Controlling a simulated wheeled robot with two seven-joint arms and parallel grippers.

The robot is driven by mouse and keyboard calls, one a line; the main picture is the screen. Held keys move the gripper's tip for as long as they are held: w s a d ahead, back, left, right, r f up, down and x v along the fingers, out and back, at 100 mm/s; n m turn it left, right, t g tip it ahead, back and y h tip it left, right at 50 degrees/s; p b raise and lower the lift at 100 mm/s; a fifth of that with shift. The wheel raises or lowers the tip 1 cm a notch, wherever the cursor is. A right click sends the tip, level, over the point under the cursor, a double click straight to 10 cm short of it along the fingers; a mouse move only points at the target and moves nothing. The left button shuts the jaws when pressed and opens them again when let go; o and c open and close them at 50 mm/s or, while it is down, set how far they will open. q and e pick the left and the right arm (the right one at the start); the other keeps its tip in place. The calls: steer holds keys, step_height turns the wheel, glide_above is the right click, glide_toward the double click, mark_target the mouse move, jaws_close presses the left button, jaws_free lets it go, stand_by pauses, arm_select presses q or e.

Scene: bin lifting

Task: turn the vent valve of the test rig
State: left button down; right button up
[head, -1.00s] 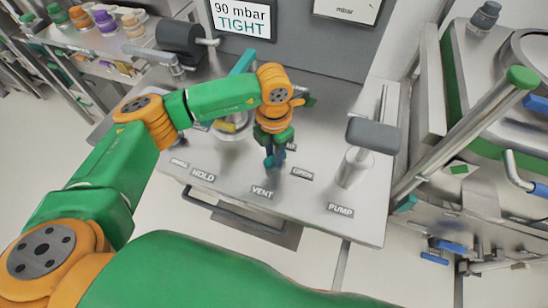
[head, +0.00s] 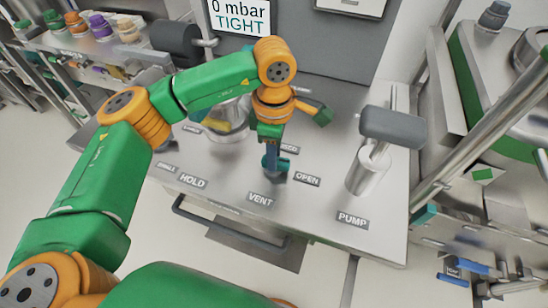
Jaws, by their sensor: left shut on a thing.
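The test rig is a grey metal bench (head: 320,215) with a display (head: 240,17) that reads 0 mbar TIGHT. The vent valve (head: 283,163) is a small teal fitting behind the VENT label (head: 260,199), with the OPEN label (head: 307,179) to its right. My left gripper (head: 272,162) points down at the valve and is shut on it. The fingers hide much of the valve, so its exact angle is hard to read. My right gripper is not in view.
A pump with a grey handle (head: 392,127) stands on the right of the bench. A glass vessel (head: 229,122) is partly behind my left arm. A shelf with several capped jars (head: 101,27) is at the upper left. A steel cart (head: 500,120) stands at right.

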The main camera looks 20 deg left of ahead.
arm_select(q)
steer(key=shift+m+b, duration=0.3)
steer(key=shift+m, duration=0.4)
steer(key=shift+r, duration=0.1)
steer(key=c, duration=0.6)
jaws_free()
steer(key=shift+c, duration=0.2)
step_height(320, 180, up, 6)
steer(key=shift+r+b, duration=0.15)
steer(key=shift+b, duration=0.2)
steer(key=shift+r, duration=0.35)
steer(key=shift+r, duration=0.1)
